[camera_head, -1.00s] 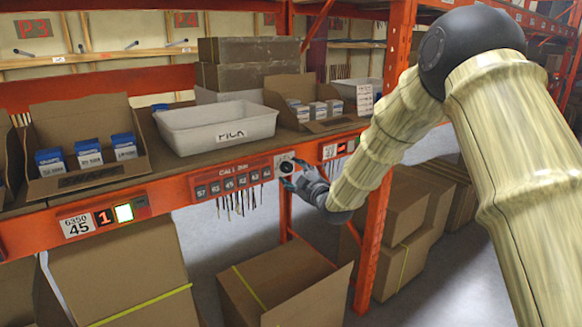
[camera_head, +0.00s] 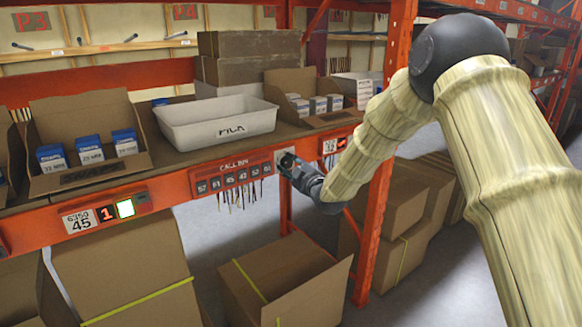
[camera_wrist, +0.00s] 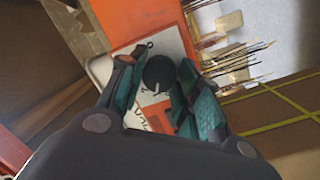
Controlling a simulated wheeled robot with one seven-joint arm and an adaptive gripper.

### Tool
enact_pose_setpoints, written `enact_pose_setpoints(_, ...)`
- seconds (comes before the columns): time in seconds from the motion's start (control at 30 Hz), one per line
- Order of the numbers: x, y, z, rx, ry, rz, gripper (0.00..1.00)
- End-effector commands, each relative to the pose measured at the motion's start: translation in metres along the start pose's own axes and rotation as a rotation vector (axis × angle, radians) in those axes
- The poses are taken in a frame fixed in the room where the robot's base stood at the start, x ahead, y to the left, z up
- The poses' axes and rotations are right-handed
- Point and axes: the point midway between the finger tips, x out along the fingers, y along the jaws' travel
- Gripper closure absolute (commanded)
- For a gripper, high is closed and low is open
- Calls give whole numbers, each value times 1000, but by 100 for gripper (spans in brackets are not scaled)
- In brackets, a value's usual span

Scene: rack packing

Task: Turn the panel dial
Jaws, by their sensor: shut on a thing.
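The panel dial (camera_wrist: 159,74) is a round black knob on a white plate (camera_wrist: 150,50) with dark markings, fixed to the orange shelf beam. In the wrist view my gripper (camera_wrist: 157,88) has its teal-padded fingers on either side of the knob, shut on it. In the head view my gripper (camera_head: 289,167) is at the dial plate, just right of the red CALL BIN panel (camera_head: 232,178). The gripper hides most of the dial there.
A white PICK tray (camera_head: 217,122) and open cartons of small boxes (camera_head: 88,150) stand on the shelf above. Thin dark strands (camera_head: 240,194) hang below the CALL BIN panel. An orange upright (camera_head: 372,235) stands right of the gripper, with cardboard boxes (camera_head: 275,280) below.

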Motion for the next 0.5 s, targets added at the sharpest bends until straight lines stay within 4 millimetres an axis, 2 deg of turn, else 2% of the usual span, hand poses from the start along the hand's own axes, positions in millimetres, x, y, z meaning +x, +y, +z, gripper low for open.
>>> enact_pose_setpoints(0.27,0,-1,0,46,-3,-3,90)
enact_pose_setpoints(0.5,0,-2,2,191,-15,-18,90)
